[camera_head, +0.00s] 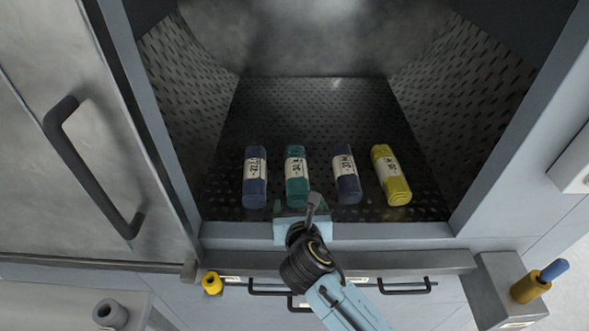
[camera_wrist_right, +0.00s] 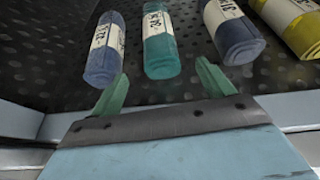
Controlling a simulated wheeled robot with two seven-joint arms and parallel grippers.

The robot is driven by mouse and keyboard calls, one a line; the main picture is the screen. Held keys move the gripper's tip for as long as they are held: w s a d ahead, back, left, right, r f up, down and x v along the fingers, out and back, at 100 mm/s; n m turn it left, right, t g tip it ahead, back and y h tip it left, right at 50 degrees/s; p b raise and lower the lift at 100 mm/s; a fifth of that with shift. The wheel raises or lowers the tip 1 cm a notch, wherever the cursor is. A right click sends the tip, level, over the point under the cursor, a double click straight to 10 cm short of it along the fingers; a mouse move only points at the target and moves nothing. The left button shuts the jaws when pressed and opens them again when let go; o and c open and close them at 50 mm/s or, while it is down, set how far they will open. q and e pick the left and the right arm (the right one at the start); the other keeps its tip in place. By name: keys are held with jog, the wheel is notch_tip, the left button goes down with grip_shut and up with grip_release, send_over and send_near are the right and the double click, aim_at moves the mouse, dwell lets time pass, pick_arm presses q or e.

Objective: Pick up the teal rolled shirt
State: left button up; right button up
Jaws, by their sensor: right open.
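The teal rolled shirt (camera_head: 297,179) stands out as the second roll from the left on the dark perforated floor of the washer, with a white label band around it. It also shows in the right wrist view (camera_wrist_right: 160,50), just beyond the gripper. My right gripper (camera_head: 303,210) is at the washer's front edge, right in front of the near end of the teal roll. In the right wrist view its two green fingers (camera_wrist_right: 163,88) are spread apart with nothing between them. The teal roll lies ahead of the gap, not between the fingers. My left gripper is not in view.
A dark blue roll (camera_head: 255,178) lies left of the teal one; another blue roll (camera_head: 346,179) and a yellow roll (camera_head: 391,176) lie to its right. The washer's front sill (camera_head: 400,232) runs below the gripper. The washer floor behind the rolls is clear.

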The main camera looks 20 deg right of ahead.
aim_at(299, 197)
jog(key=x, duration=0.4)
jog(key=shift+w+d+f, duration=0.1)
jog(key=shift+w+f, duration=0.1)
jog(key=shift+w, duration=0.1)
jog(key=shift+w+d+f, duration=0.15)
jog(key=shift+w+f, duration=0.05)
jog(key=shift+w, duration=0.3)
jog(key=b+x, duration=0.1)
jog(key=x, duration=0.2)
jog(key=shift+w+f, duration=0.3)
jog(key=shift+w, duration=0.15)
jog(key=shift+d, duration=0.1)
jog(key=c, duration=1.1)
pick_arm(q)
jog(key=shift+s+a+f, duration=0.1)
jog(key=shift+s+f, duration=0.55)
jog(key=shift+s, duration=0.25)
pick_arm(e)
jog(key=shift+c, duration=0.4)
